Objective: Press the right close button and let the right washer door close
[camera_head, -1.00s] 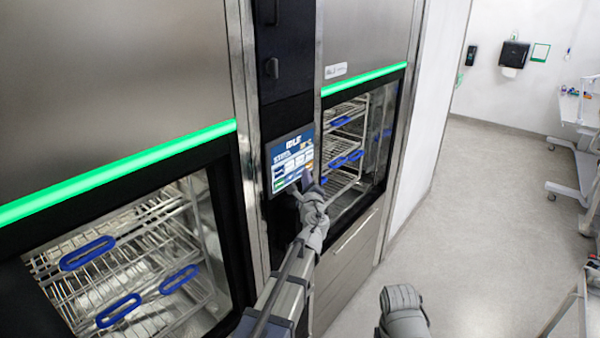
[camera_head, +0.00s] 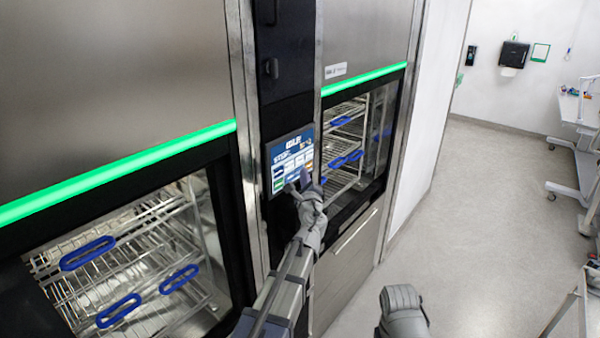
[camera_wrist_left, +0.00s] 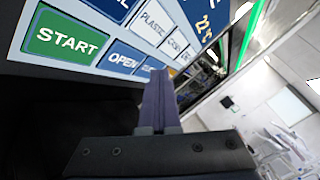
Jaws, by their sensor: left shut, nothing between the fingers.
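The touch screen (camera_head: 290,150) is on the dark column between the two washers. My left gripper (camera_head: 298,185) is shut and empty, its fingertips in front of the screen's lower edge. In the left wrist view the shut fingers (camera_wrist_left: 158,98) point at the lower button row. They cover part of a blue button (camera_wrist_left: 153,68) right of the OPEN button (camera_wrist_left: 123,58); its label is mostly hidden. I cannot tell whether the tips touch the screen. The right washer (camera_head: 350,145) shows its racks with blue handles inside; its door is not seen across the opening.
The left washer (camera_head: 130,260) also shows racks with blue handles. A green START button (camera_wrist_left: 66,40) lies left of OPEN. A grey part of my right arm (camera_head: 402,312) is at the bottom. Clear floor (camera_head: 470,230) lies to the right, with white carts (camera_head: 575,170) beyond.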

